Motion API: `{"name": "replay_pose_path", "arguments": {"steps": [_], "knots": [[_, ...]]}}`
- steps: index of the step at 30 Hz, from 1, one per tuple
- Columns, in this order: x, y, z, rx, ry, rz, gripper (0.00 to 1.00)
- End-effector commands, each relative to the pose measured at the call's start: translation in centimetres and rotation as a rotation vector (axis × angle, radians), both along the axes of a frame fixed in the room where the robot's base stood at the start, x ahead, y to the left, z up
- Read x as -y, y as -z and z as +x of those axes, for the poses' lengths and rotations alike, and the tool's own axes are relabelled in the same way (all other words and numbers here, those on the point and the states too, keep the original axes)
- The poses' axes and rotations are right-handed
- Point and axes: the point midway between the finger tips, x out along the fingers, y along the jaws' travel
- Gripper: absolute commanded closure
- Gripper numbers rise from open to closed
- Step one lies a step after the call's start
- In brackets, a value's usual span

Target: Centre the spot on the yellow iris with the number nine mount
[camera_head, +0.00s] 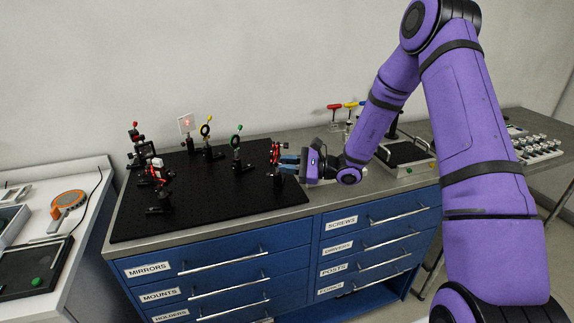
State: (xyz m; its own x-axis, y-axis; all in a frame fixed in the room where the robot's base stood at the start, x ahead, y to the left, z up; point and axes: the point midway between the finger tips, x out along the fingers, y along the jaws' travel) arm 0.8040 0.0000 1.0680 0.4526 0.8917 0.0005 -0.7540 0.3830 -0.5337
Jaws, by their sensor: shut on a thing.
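The yellow iris (206,130) stands upright on a post toward the back of the black breadboard (215,205). A white card (184,119) stands behind and left of it, with a red spot (187,122) glowing on it. No spot can be made out on the iris itself. My gripper (286,160) is at the board's right edge, reaching in from the right. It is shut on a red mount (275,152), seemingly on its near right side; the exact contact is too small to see. No number is readable on any mount.
A green-topped iris (237,140) stands between the yellow iris and the red mount. More mounts (157,172) stand on the board's left. Coloured-handled drivers (350,105) stand behind my arm. The front middle of the board is clear. Labelled blue drawers (215,265) are below.

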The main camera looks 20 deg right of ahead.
Motion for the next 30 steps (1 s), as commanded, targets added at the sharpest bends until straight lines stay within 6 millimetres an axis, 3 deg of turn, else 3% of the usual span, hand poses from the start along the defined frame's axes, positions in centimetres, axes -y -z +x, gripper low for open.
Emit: {"name": "replay_pose_path", "arguments": {"steps": [15,30], "knots": [[0.0,0.05,-0.05,0.305,0.0,-0.156,1.0],[-0.02,0.08,-0.08,0.366,0.0,-0.187,1.0]]}}
